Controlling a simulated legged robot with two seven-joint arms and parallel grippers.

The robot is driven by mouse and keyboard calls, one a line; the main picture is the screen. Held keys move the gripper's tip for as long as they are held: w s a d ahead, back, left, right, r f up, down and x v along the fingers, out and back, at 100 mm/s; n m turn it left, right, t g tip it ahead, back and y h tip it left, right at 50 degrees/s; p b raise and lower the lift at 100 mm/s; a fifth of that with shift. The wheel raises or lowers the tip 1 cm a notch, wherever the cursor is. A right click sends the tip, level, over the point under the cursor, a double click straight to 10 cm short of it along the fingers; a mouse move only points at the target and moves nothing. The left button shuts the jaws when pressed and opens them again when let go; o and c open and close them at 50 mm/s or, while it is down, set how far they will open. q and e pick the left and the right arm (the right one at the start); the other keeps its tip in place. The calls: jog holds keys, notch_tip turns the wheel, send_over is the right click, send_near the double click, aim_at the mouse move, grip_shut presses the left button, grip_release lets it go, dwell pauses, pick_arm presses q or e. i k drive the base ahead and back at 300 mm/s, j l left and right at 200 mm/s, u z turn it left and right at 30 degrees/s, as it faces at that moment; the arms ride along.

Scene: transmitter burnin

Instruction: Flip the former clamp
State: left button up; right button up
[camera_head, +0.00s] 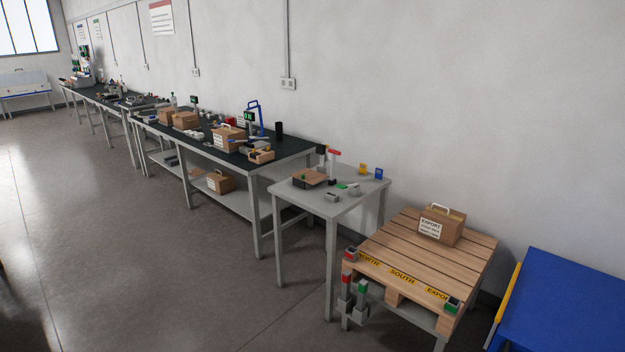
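No part labelled as the former clamp can be made out. A small fixture with a red handle (334,153) on an upright post stands at the back of the small grey table (343,203). It may be the clamp, but it is too small to tell its position. A brown block on a dark base (309,177) sits in front of it, to the left. Neither of my grippers is in view.
A wooden pallet (420,257) bearing a carton (442,224) stands right of the small table. Grey fixtures with red and green tops (354,300) stand at its front corner. A blue table (575,300) is at far right. Dark workbenches (290,149) line the wall; the left floor is clear.

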aim_at(320, 147)
jog(key=i+u, duration=0.15)
jog(key=i, duration=0.4)
jog(key=i+u, duration=0.2)
jog(key=i, duration=0.35)
jog(key=i+l+u, duration=0.15)
jog(key=i, duration=0.35)
jog(key=i+l+u, duration=0.2)
jog(key=i, duration=0.35)
jog(key=i+j+u, duration=0.1)
jog(key=i+u, duration=0.15)
jog(key=i, duration=0.5)
jog(key=i+u, duration=0.3)
jog(key=i, duration=0.45)
jog(key=i+z, duration=0.5)
jog(key=z, duration=0.2)
jog(key=i+j+z, duration=0.1)
jog(key=i+z, duration=0.4)
jog(key=z, duration=0.25)
jog(key=i+z, duration=0.15)
jog(key=z, duration=0.25)
jog(key=i+z, duration=0.15)
jog(key=z, duration=0.25)
jog(key=i+j+z, duration=0.1)
jog(key=z, duration=0.3)
jog(key=i+j+z, duration=0.45)
jog(key=j+z, duration=0.3)
